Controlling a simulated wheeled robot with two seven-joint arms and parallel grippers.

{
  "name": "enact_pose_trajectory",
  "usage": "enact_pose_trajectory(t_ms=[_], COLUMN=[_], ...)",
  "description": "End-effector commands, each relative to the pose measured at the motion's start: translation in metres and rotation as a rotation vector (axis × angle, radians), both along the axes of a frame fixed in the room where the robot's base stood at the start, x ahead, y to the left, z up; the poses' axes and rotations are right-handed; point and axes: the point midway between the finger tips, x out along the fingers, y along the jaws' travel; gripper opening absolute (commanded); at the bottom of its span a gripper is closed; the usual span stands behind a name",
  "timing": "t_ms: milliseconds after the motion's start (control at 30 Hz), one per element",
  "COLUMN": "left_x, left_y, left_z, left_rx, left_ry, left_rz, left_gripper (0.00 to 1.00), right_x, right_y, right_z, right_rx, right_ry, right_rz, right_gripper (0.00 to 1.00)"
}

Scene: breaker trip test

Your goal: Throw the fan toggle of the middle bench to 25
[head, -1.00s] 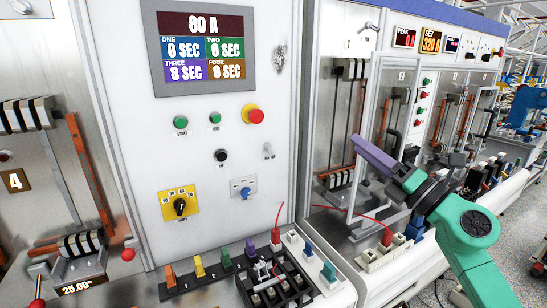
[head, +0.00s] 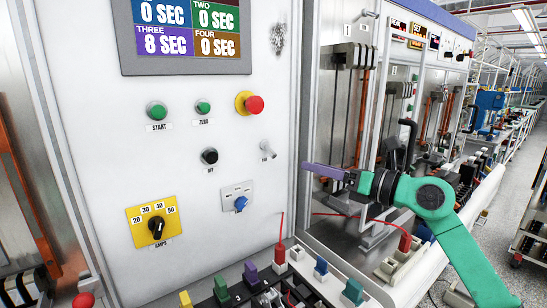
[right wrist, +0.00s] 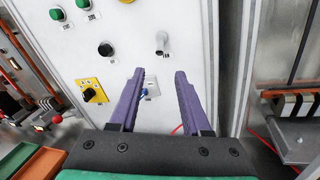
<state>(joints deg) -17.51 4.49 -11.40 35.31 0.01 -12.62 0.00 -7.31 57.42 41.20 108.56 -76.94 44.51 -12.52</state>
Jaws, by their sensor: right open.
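The fan toggle (head: 267,148) is a small metal lever on the white panel of the middle bench, with a small label under it. It also shows in the right wrist view (right wrist: 162,42), beyond and above the fingertips. I cannot read any 25 marking beside it. My right gripper (head: 306,168) has purple fingers pointing left, toward the panel, just right of and below the toggle in the head view. In the right wrist view its two fingers (right wrist: 159,74) are apart with nothing between them, and the toggle is untouched. My left gripper is not in view.
Near the toggle are a black OFF knob (head: 209,156), a blue switch (head: 241,203), a yellow amps dial (head: 157,228) and a red emergency button (head: 254,104). Coloured terminals (head: 251,272) with a red lead stand below. A panel post edge lies right of the toggle.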

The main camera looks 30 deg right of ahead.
Motion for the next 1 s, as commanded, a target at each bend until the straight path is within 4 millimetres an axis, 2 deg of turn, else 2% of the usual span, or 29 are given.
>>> enact_pose_trajectory(t_ms=[33,100,500,633,867,1000], left_x=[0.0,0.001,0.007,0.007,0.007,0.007], left_y=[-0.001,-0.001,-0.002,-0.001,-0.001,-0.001], left_z=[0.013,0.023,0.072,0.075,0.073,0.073], left_rx=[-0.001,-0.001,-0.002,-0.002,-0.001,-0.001], left_ry=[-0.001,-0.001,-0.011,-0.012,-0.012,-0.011], left_rz=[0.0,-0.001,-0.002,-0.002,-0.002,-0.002], left_gripper=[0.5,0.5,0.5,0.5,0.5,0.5], right_x=[0.01,0.026,0.1,0.111,0.112,0.112], right_y=[0.004,0.01,0.038,0.044,0.045,0.045], right_z=[0.009,0.01,0.008,0.004,0.001,0.001], right_rx=[-0.002,-0.001,0.007,0.001,-0.001,-0.001], right_ry=[-0.001,0.0,-0.004,-0.003,-0.001,-0.001], right_rz=[0.0,0.001,-0.003,-0.001,0.0,0.0], right_gripper=[0.48,0.48,0.48,0.48,0.48,0.0])
